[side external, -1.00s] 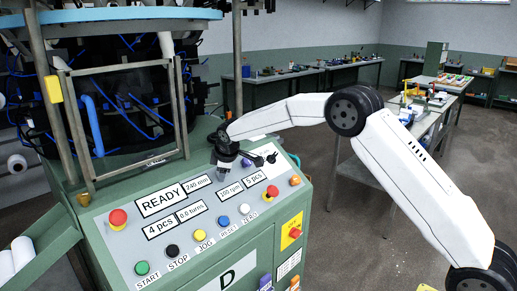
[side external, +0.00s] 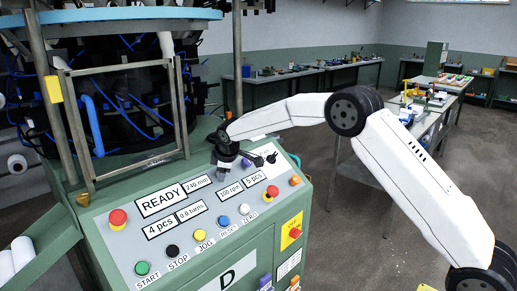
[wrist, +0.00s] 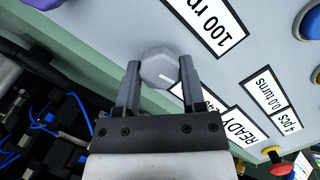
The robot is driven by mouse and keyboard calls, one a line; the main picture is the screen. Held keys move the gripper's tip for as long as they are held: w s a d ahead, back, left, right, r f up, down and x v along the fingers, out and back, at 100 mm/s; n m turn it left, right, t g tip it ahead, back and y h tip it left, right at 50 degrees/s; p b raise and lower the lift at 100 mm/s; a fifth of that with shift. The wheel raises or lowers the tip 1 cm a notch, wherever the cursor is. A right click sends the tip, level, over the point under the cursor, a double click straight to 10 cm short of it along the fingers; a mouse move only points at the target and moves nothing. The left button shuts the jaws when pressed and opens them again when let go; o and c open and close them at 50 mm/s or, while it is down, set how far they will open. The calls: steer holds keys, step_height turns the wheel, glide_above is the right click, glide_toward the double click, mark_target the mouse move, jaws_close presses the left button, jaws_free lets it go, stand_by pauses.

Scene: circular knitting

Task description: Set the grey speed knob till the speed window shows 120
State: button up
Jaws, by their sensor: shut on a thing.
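The grey speed knob (wrist: 160,68) is a faceted knob with a white pointer line, on the sloping control panel (wrist: 205,75). My gripper (wrist: 160,75) is shut on it, one finger on each side, in the wrist view. In the side external view my gripper (side external: 224,160) reaches down to the back of the panel and hides the knob. The speed window (side external: 230,190) reads 100 rpm; it also shows, partly cut off, in the wrist view (wrist: 212,28).
Other windows read READY (side external: 160,200), 240 mm, 5 pcs, 4 pcs and 0.0 turns. A red stop button (side external: 118,217) and several coloured buttons sit along the panel front. A glass guard frame (side external: 125,120) stands behind. A black lever (side external: 271,157) is right of my gripper.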

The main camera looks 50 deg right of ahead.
mark_target(231, 194)
steer(key=o, duration=0.8)
steer(key=shift+s+r, duration=0.1)
steer(key=shift+r, duration=0.05)
steer(key=shift+s+d+v, duration=0.15)
steer(key=shift+v, duration=0.75)
steer(key=shift+s+d+v, duration=0.15)
steer(key=shift+v, duration=0.8)
steer(key=shift+s+d+v, duration=0.1)
steer(key=shift+s+v, duration=0.05)
steer(key=shift+v, duration=0.75)
steer(key=o, duration=0.3)
